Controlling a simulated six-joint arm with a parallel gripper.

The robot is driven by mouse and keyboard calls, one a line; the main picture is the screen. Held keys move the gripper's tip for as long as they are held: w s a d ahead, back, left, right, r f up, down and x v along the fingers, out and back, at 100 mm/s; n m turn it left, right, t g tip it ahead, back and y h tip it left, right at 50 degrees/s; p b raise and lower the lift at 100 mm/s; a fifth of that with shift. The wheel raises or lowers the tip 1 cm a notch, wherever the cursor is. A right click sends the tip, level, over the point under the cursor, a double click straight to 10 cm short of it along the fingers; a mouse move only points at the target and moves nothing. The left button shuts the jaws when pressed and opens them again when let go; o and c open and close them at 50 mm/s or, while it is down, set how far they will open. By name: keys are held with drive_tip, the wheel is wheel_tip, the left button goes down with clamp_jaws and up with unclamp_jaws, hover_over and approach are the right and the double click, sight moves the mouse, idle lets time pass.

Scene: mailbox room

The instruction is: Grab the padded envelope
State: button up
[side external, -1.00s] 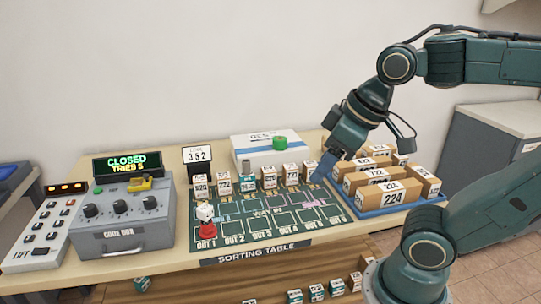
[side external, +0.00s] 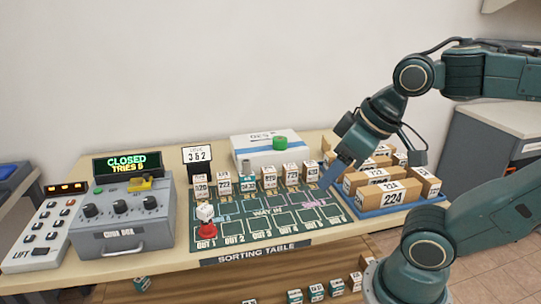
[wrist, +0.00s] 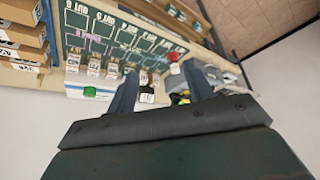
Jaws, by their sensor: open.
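I cannot pick out a padded envelope for certain in either view. My gripper (side external: 332,177) is over the right end of the green sorting mat (side external: 262,238), beside the blue tray of parcels. In the wrist view my gripper (wrist: 162,68) shows two blue fingers spread apart with nothing held between them. Brown cartons (side external: 392,194) with number labels, one reading 224, sit in the blue tray (side external: 392,209). My gripper and forearm partly hide the tray's back left side.
A row of small labelled boxes (side external: 246,182) stands along the mat's back edge. Behind it is a white box with a green knob (side external: 280,142). A red button with a white die (side external: 207,229) sits at the mat's left, near a grey control box (side external: 124,222). The mat's middle is mostly clear.

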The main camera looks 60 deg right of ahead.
drive_tip(key=shift+c, duration=1.2)
